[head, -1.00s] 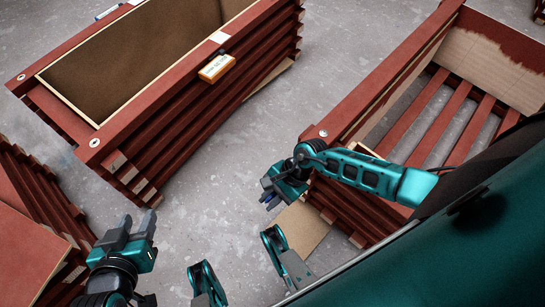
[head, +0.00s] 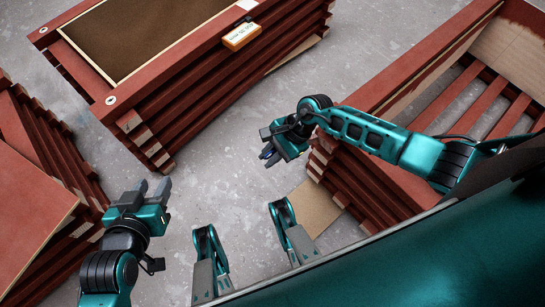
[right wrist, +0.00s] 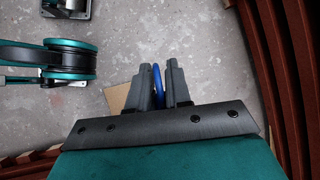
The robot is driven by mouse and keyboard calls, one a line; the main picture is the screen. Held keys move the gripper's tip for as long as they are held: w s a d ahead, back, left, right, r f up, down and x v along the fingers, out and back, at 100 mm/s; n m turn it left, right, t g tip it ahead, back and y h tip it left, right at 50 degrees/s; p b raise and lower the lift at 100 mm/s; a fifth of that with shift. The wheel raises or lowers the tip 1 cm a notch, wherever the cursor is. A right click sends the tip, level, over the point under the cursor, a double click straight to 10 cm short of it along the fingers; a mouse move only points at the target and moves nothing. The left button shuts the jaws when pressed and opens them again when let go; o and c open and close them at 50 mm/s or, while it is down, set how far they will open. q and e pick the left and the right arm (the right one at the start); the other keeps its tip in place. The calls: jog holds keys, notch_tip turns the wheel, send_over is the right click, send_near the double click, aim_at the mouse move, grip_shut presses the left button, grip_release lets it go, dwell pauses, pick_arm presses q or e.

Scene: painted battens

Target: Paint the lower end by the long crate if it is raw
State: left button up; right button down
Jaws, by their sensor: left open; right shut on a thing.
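A red crate (head: 190,72) with a brown inside stands at upper middle. Several pale, raw-looking batten ends (head: 129,122) show at its near corner, one below the other. A red crate with a slatted floor (head: 462,95) stands at right; pale patches show on its near corner and far end wall. I cannot tell which crate is the long one. My right gripper (head: 266,146) is between the crates, shut on a slim blue thing (right wrist: 157,84), mostly hidden by the fingers. My left gripper (head: 153,187) is open and empty at lower left, apart from the crates.
A stack of red battens with a flat panel (head: 28,190) stands at left. A tan sheet (head: 312,207) lies on the floor by the right crate. Grey floor (head: 215,180) between the crates is clear.

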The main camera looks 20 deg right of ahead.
jog(key=s+a+p, duration=0.1)
jog(key=s+a, duration=0.1)
jog(key=a, duration=0.3)
jog(key=shift+a, duration=0.45)
dwell(0.3)
jog(key=shift+s+a, duration=0.3)
jog(key=shift+a, duration=0.35)
jog(key=shift+s+a, duration=0.25)
jog(key=shift+a, duration=0.35)
dwell(0.4)
